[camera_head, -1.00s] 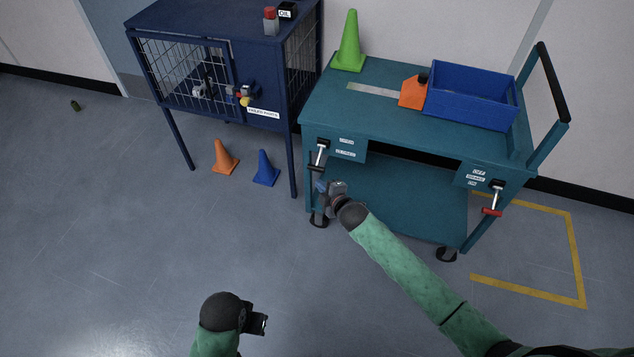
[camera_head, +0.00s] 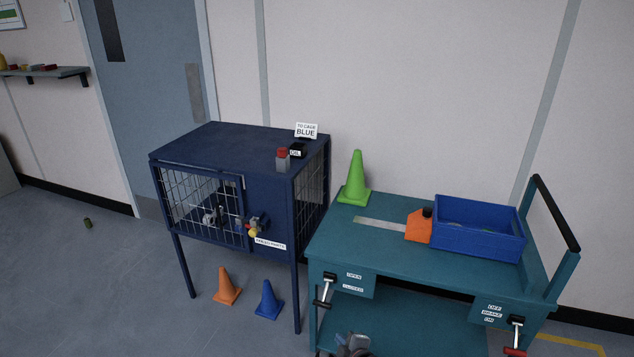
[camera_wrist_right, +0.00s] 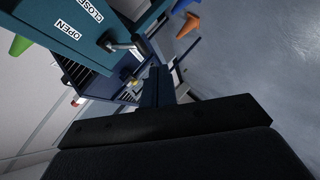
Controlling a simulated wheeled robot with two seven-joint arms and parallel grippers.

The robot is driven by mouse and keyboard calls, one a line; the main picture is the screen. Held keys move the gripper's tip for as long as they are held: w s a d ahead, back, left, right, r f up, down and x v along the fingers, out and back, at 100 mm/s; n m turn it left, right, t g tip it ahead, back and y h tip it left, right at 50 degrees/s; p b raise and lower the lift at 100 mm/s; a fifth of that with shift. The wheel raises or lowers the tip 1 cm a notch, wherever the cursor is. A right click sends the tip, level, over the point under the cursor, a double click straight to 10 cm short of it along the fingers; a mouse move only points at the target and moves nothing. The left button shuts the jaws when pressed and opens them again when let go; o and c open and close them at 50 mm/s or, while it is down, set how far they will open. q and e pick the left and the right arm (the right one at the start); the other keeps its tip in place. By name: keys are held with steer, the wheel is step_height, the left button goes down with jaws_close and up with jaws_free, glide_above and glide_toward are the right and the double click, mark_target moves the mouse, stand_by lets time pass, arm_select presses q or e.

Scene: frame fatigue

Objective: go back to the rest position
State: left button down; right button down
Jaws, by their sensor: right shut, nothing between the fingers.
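My right gripper (camera_head: 350,343) shows at the bottom edge of the head view, in front of the teal cart (camera_head: 390,232). It is shut and empty, and most of my right arm is below the picture. In the right wrist view its closed fingers (camera_wrist_right: 160,88) point toward the cart's front and the blue cage. The cart's lever by the OPEN and CLOSED labels (camera_wrist_right: 120,45) shows close beyond the fingers, with a gap that I cannot judge. My left gripper is not in view.
A dark blue wire cage (camera_head: 240,165) stands left of the cart. An orange cone (camera_head: 227,287) and a blue cone (camera_head: 268,301) are on the floor below it.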

steer(key=s+d+r+m+g+h, duration=0.4)
steer(key=s+d+r+m+h, duration=0.15)
steer(key=s+r+m, duration=0.35)
steer(key=s+d+m+g+y, duration=0.1)
steer(key=s+d+m+g, duration=0.15)
steer(key=s, duration=0.75)
steer(key=s+d+m+g, duration=0.1)
steer(key=s+m+g, duration=0.15)
steer(key=s, duration=0.65)
steer(key=s+f+m+g, duration=0.1)
steer(key=s+f, duration=0.3)
steer(key=s, duration=0.6)
steer(key=shift+s+a, duration=0.15)
steer(key=shift+s, duration=0.2)
steer(key=shift+f+y, duration=0.1)
steer(key=shift+y, duration=0.15)
